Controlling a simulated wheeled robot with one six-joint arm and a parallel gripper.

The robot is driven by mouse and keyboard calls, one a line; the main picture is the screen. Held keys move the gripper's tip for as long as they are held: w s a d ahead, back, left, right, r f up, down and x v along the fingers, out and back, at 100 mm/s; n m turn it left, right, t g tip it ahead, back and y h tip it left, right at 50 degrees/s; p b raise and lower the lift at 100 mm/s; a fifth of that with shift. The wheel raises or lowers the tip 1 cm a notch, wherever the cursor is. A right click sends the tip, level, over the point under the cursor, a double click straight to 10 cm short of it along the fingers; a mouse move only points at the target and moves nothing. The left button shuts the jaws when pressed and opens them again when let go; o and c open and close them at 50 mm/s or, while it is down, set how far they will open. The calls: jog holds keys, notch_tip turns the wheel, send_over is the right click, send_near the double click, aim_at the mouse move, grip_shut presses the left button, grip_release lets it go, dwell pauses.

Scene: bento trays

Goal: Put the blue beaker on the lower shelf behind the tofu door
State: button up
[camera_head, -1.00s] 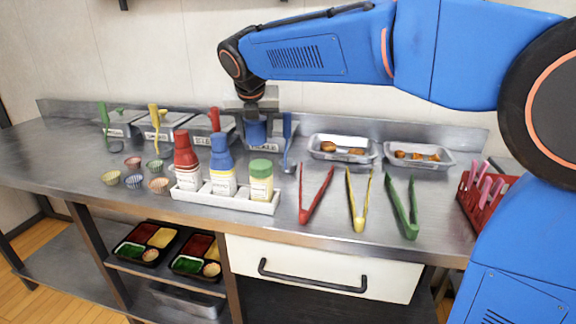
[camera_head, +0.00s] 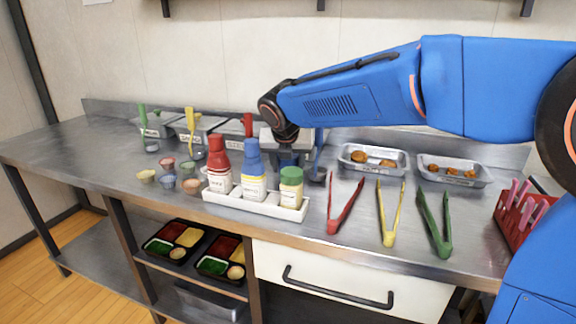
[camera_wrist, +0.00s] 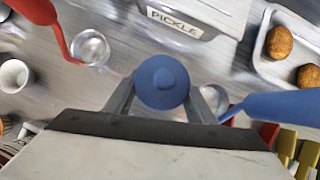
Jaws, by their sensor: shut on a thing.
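My gripper (camera_head: 286,148) is shut on a round blue object, the blue beaker (camera_head: 286,157), just behind the bottle rack. In the wrist view the beaker (camera_wrist: 162,80) is seen end-on between the two fingers, with a raised round centre. My gripper hides much of it in the head view. The blue ladle (camera_head: 318,160) stands close to its right. The PICKLE tub (camera_wrist: 185,18) lies beyond the beaker in the wrist view. I see no door labelled tofu. A lower shelf (camera_head: 85,240) shows under the counter at left.
The white rack (camera_head: 255,205) holds a red bottle (camera_head: 219,170), a blue bottle (camera_head: 253,175) and a green-capped jar (camera_head: 290,190). Several tongs lie to the right. Bento trays (camera_head: 172,245) sit on a shelf beside a white drawer (camera_head: 345,280). The counter's left end is clear.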

jog(key=o, duration=1.1)
jog(key=shift+f, duration=0.1)
